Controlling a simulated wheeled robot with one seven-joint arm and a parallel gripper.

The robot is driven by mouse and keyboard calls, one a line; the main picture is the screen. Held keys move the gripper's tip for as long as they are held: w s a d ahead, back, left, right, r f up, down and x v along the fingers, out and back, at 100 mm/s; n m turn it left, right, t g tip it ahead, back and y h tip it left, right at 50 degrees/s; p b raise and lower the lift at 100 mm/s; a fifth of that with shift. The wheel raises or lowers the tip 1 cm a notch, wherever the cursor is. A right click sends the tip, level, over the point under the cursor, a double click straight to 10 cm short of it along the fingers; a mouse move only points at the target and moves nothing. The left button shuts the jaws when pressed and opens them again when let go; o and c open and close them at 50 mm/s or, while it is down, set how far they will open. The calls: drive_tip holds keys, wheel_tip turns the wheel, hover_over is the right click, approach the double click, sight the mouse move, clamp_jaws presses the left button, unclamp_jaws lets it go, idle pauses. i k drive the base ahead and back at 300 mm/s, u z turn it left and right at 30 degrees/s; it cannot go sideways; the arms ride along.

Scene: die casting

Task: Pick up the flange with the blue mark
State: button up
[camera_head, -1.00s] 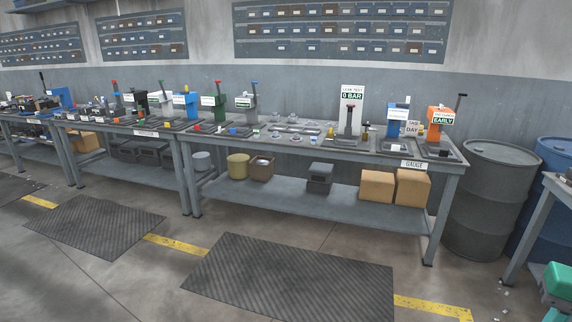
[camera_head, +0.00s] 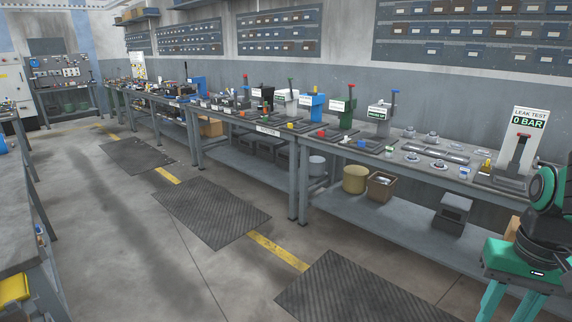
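Several small grey flanges sit on the right part of the long workbench, among them one near the bench's back (camera_head: 409,132) and one beside it (camera_head: 432,136). More lie nearer the front, such as a flange (camera_head: 413,157). They are too small for me to tell which bears a blue mark. A small piece with some blue (camera_head: 464,172) stands near the bench's front edge. My gripper is not in view; only part of my teal and black arm shows at the right edge, covering the bench's right end.
The workbench (camera_head: 345,177) runs along the wall with presses and a LEAK TEST sign (camera_head: 526,140) on it. A bucket (camera_head: 355,178) and a box (camera_head: 381,186) stand on its lower shelf. Dark mats (camera_head: 210,212) lie on the open aisle floor. Another table (camera_head: 25,225) stands at left.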

sight(412, 157)
drive_tip(key=i, duration=1.55)
drive_tip(key=z, duration=0.9)
drive_tip(key=i, duration=0.95)
drive_tip(key=z, duration=0.95)
drive_tip(key=i, duration=0.35)
drive_tip(key=z, duration=0.2)
